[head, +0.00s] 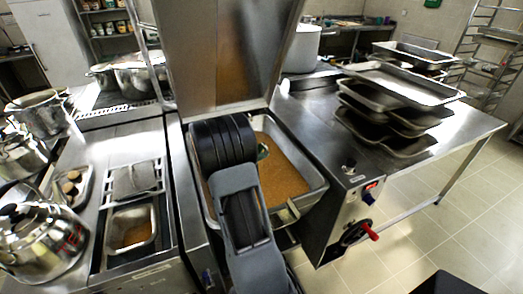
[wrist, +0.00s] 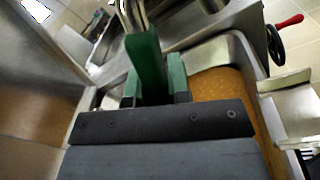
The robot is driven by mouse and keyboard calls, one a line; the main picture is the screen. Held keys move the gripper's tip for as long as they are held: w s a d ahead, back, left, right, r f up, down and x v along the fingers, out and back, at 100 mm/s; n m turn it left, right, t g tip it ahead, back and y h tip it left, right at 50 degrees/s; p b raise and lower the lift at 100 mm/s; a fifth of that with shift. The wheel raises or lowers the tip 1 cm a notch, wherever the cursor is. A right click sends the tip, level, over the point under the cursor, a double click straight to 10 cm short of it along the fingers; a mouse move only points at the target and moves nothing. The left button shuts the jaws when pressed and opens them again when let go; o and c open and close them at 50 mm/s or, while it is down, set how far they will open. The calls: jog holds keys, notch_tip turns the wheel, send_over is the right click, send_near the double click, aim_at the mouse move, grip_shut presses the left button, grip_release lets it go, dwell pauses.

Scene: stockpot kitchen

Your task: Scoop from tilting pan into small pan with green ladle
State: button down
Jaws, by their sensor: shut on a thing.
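The tilting pan (head: 324,190) is a large steel basin with its lid (head: 225,50) raised. Orange-brown food (head: 288,178) covers its floor, also visible in the wrist view (wrist: 220,88). The small pan (head: 152,240) sits in the counter at the left, with some brown food in its bottom. In the wrist view my gripper (wrist: 155,88) is shut on the green ladle's handle (wrist: 146,60), whose metal stem runs up out of the picture. The ladle's bowl is not clearly visible. In the head view my arm is over the tilting pan and hides most of the gripper; a green bit shows beside it.
A slotted metal insert (head: 135,180) lies behind the small pan. A kettle (head: 38,240) and pots stand at the left. A red-handled crank (head: 368,230) sticks out from the tilting pan's right housing. Floor is free at right.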

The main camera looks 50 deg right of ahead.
notch_tip(320, 180, down, 16)
jog(key=b, duration=1.2)
jog(key=shift+f, duration=0.25)
dwell(1.0)
jog(key=w+d+r+n, duration=0.1)
jog(key=w+r, duration=0.1)
jog(key=r, duration=0.9)
jog(key=w+r+n, duration=0.1)
jog(key=w+r, duration=0.1)
jog(key=r, duration=0.9)
jog(key=shift+d+r+n, duration=0.25)
jog(key=shift+d+n, duration=0.1)
jog(key=shift+n, duration=0.05)
dwell(0.7)
jog(key=shift+s, duration=0.1)
dwell(0.9)
